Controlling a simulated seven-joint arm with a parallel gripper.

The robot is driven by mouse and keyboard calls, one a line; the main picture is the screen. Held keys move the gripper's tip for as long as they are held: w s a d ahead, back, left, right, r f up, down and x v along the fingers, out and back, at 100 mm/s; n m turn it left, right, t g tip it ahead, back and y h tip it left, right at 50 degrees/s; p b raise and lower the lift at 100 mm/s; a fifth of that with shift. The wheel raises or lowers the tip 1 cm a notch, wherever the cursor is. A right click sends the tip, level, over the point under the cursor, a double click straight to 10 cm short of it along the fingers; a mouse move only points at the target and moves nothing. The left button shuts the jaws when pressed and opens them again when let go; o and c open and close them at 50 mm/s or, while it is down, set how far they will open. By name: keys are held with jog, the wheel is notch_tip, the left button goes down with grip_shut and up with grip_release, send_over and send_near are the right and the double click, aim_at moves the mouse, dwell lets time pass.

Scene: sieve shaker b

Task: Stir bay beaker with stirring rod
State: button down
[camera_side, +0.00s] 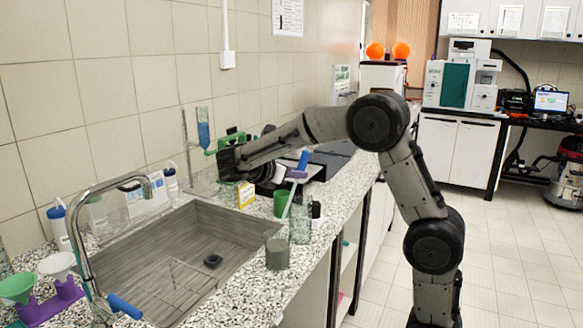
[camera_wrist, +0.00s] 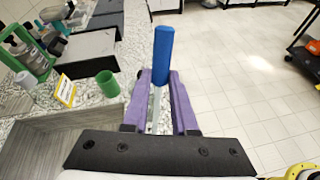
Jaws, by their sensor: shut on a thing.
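My gripper (camera_side: 297,173) has purple fingers, which also show in the wrist view (camera_wrist: 160,82). It is shut on the stirring rod, whose blue handle (camera_side: 303,160) sticks up above the fingers; the handle also shows in the wrist view (camera_wrist: 163,55). The pale shaft slants down and left in the side view. A clear glass beaker (camera_side: 300,228) and a grey-green filled beaker (camera_side: 277,253) stand on the counter's front strip beside the sink. The rod's lower end is near them; I cannot tell whether it is inside either. Which one is the bay beaker is unclear.
The sink (camera_side: 190,265) with its tap (camera_side: 82,235) lies left of the beakers. A green cup (camera_side: 280,203), a yellow-edged card (camera_side: 246,194) and a small black-and-white bottle (camera_side: 316,214) stand close by. A purple funnel rack (camera_side: 50,303) is at the near left.

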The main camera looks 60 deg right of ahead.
aim_at(289, 204)
jog(key=shift+s+d+f, duration=0.15)
jog(key=shift+d+f, duration=0.05)
jog(key=shift+f, duration=0.25)
jog(key=shift+s+d+f, duration=0.15)
jog(key=shift+d+f, duration=0.05)
jog(key=shift+f, duration=0.2)
jog(key=shift+w+a+f, duration=0.25)
jog(key=shift+a+f, duration=0.15)
jog(key=shift+f, duration=0.65)
jog(key=shift+w+a+f, duration=0.2)
jog(key=shift+a+f, duration=0.2)
jog(key=shift+f, duration=0.7)
jog(key=shift+w+a+f, duration=0.25)
jog(key=shift+a+f, duration=0.15)
jog(key=shift+f, duration=0.65)
jog(key=shift+s+a+f, duration=0.1)
jog(key=shift+s+a, duration=0.2)
jog(key=shift+s, duration=0.1)
jog(key=shift+w+d, duration=0.1)
jog(key=shift+d, duration=0.05)
